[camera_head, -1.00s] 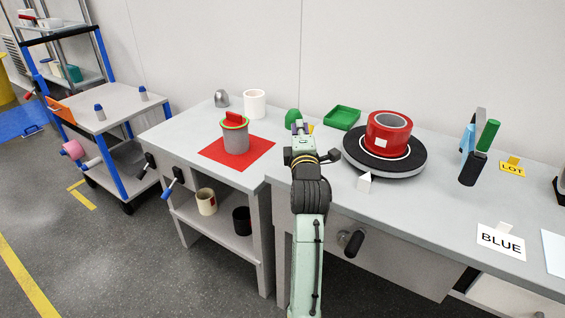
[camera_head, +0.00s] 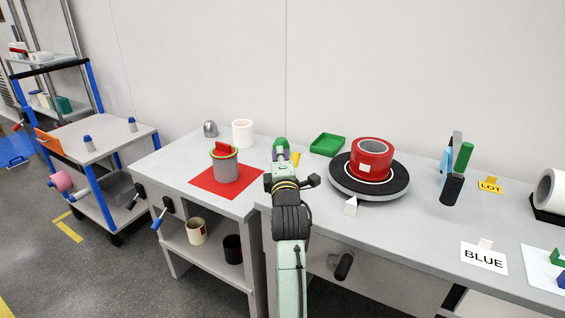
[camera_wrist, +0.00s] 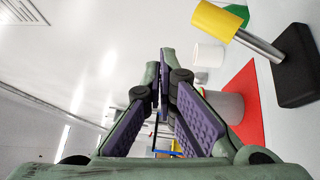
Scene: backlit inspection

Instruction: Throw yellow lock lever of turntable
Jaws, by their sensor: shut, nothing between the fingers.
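The turntable (camera_head: 341,184) is a round black disc with a light rim on the bench, carrying a red ring-shaped part (camera_head: 371,160). A yellow piece (camera_head: 296,158), probably the lock lever, shows just right of my gripper (camera_head: 281,154) and left of the turntable, mostly hidden by my arm. In the wrist view a yellow grip (camera_wrist: 218,20) on a metal rod rises from a black block (camera_wrist: 296,66) at upper right. My gripper, with purple finger pads, also shows there (camera_wrist: 163,78); it is shut, empty and apart from the yellow grip.
A grey can with a red handle (camera_head: 225,168) stands on a red mat (camera_head: 200,180) to the left. A green object (camera_head: 281,144) lies beyond my gripper; a green tray (camera_head: 327,146) is behind the turntable. A white wedge (camera_head: 351,206) sits at the turntable's front.

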